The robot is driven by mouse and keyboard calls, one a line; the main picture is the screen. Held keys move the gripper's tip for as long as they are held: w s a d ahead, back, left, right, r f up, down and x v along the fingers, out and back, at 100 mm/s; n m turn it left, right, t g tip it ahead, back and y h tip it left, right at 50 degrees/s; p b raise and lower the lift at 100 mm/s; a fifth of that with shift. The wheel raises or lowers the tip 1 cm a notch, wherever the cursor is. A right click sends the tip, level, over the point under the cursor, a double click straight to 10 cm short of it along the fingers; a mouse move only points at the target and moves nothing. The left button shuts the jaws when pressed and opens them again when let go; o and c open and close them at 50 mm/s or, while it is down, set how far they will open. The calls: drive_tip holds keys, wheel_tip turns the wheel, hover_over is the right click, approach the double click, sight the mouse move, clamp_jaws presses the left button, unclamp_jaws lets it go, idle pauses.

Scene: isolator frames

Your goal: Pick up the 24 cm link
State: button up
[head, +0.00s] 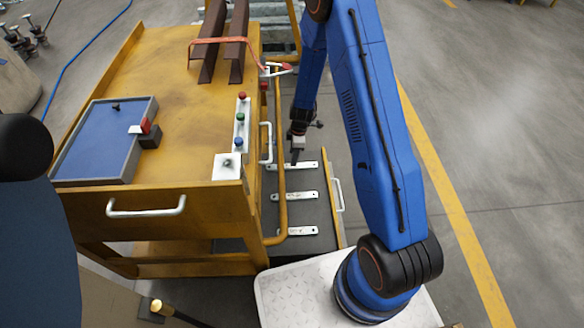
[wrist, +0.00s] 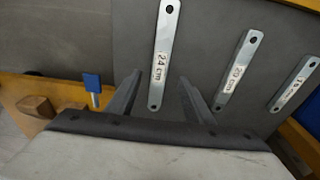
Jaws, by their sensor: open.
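The 24 cm link (wrist: 163,55) is a flat pale metal bar with a hole at each end and its label in dark print. It lies on a dark grey surface, the farthest of three links in the head view (head: 308,165). My gripper (wrist: 160,79) is open and empty. In the wrist view its two fingers appear on either side of the link's lower part. In the head view my gripper (head: 296,158) is over the link's middle and hides a little of it. I cannot tell how high the fingertips are above it.
The 20 cm link (wrist: 237,72) and a shorter link (wrist: 294,86) with an unclear label lie to the right in the wrist view. A blue-topped piece (wrist: 92,82) stands at left. A yellow workbench (head: 185,85) and a yellow rail (head: 280,130) stand left of the links.

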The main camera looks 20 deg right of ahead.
drive_tip(key=shift+a+f, duration=0.2)
drive_tip(key=shift+f, duration=2.9)
drive_tip(key=shift+w, duration=0.1)
clamp_jaws()
